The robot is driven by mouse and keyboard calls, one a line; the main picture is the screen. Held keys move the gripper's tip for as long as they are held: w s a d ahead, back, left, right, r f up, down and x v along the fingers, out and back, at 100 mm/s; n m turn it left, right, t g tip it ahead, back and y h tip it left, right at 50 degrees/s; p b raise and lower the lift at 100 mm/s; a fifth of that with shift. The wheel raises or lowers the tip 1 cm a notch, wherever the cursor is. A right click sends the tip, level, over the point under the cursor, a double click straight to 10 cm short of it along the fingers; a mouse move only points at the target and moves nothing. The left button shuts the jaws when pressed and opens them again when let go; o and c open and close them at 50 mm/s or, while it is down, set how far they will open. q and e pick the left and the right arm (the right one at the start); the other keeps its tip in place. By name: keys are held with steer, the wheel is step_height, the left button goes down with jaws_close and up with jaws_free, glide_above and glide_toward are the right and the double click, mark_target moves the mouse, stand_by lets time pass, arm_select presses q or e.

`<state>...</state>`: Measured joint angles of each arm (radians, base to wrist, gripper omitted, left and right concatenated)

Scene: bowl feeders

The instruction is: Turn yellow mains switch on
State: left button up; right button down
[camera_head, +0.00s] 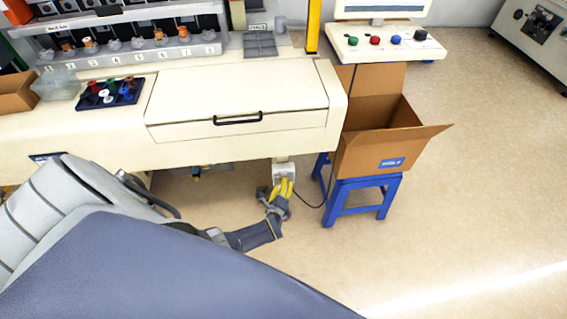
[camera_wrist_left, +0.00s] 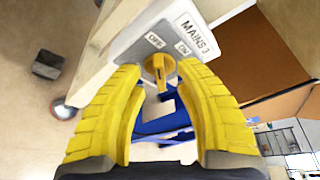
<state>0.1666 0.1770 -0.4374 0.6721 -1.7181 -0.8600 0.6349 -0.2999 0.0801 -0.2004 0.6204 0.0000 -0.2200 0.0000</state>
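The mains switch is a grey plate (camera_wrist_left: 170,45) labelled MAINS 3, with OFF and ON marks and a yellow knob (camera_wrist_left: 160,70). In the left wrist view the knob's handle lines up roughly with the OFF mark. In the head view the switch box (camera_head: 284,171) sits low under the front of the cream bench. My left gripper (camera_head: 284,188) is at the box, its yellow fingers hiding the knob there. In the left wrist view my left gripper (camera_wrist_left: 158,72) is open, with one finger on each side of the knob and gaps visible. My right gripper is not in view.
The cream bench (camera_head: 240,95) overhangs the switch. A blue stool (camera_head: 358,197) with a cardboard box (camera_head: 375,140) stands just right of it. A dark cable (camera_head: 312,204) hangs between them.

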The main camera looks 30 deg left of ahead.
arm_select(q)
steer(key=shift+x, duration=1.15)
steer(key=shift+o, duration=0.4)
jaws_close()
